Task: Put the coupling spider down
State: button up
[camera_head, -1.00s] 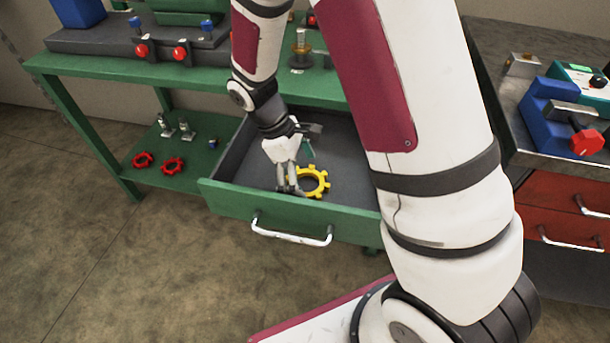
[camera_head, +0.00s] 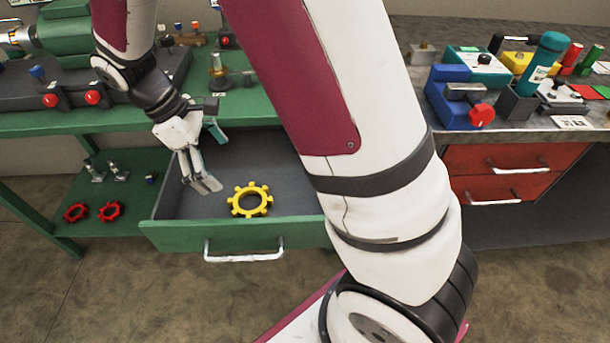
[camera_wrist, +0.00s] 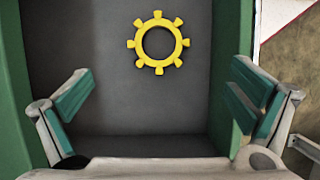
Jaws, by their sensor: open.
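The coupling spider is a yellow toothed ring (camera_head: 250,200). It lies flat on the grey floor of the open green drawer (camera_head: 190,237), near the drawer's front. In the wrist view the yellow ring (camera_wrist: 158,43) lies beyond my fingertips, with clear drawer floor around it. My gripper (camera_head: 204,184) is open and empty. It is above the drawer, to the left of the ring and apart from it. In the wrist view the two teal-padded fingers (camera_wrist: 160,105) stand wide apart with nothing between them.
Two red toothed rings (camera_head: 92,212) lie on the green lower shelf at left. A steel bench with red drawers (camera_head: 500,172) stands at right, with a blue vise (camera_head: 452,100) on top. My own arm hides the drawer's right part.

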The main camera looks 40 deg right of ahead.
jog(key=s+d+r+m+t+y, duration=0.1)
jog(key=s+d+r+m, duration=0.15)
jog(key=s+r, duration=0.4)
jog(key=s+d+r+m+t+y, duration=0.1)
jog(key=s+d+r+m, duration=0.15)
jog(key=s+r, duration=0.4)
jog(key=s+r+m+t+y, duration=0.1)
jog(key=s+m, duration=0.4)
jog(key=s, duration=0.9)
jog(key=shift+s+a+r+m+t+y, duration=0.2)
jog(key=shift+s+r+m+t+y, duration=0.1)
jog(key=shift+r+m, duration=0.15)
notch_tip(320, 180, up, 18)
jog(key=t+p, duration=0.3)
jog(key=p, duration=1.3)
jog(key=shift+w, duration=0.1)
